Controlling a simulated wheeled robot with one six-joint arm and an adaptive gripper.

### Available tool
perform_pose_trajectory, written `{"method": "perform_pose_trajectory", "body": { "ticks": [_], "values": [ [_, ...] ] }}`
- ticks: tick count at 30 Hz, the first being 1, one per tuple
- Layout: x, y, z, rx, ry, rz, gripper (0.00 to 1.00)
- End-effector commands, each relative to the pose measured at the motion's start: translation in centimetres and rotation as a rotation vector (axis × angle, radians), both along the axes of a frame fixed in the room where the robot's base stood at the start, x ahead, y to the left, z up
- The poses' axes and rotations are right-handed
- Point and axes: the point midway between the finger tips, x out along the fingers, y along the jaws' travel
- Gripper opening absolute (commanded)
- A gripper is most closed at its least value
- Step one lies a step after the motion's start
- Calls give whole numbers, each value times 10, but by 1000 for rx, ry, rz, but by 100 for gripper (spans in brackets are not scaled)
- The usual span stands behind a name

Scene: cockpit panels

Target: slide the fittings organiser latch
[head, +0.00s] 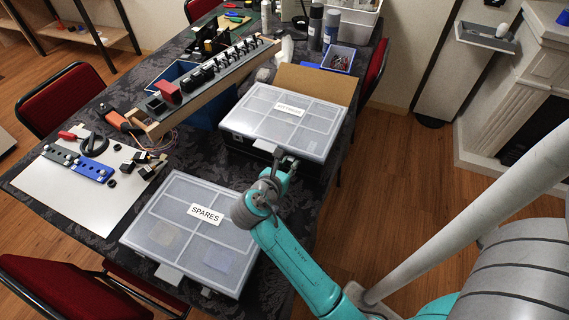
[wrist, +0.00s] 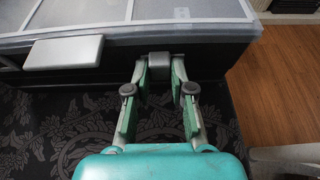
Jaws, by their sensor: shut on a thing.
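The fittings organiser (head: 262,128) is a dark case with a clear, sectioned lid and a "FITTINGS" label, lying closed on the table. Its front wall and lid edge fill the top of the wrist view (wrist: 215,40). A small grey latch block (wrist: 159,58) sticks out from the front wall, below the lid edge. My gripper (head: 285,160) is at the front of the organiser, to the right. In the wrist view, its fingertips (wrist: 160,66) are on either side of the latch block, shut on it. The arm partly hides the latch in the head view.
A pale tab (wrist: 63,52) sits on the organiser's front, left of my gripper. A similar case labelled "SPARES" (head: 178,247) lies nearer on the table. An open cardboard box (head: 315,83) stands behind the organiser. A long switch panel (head: 212,80) lies to the left.

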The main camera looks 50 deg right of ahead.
Motion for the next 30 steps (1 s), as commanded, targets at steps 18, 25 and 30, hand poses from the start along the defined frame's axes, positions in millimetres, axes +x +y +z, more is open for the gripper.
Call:
{"method": "perform_pose_trajectory", "body": {
  "ticks": [18,25,30],
  "values": [
    [-16,-5,0,0,1,-3,48],
    [-16,-4,0,0,1,-2,48],
    [-18,8,6,-2,0,2,48]
  ]
}}
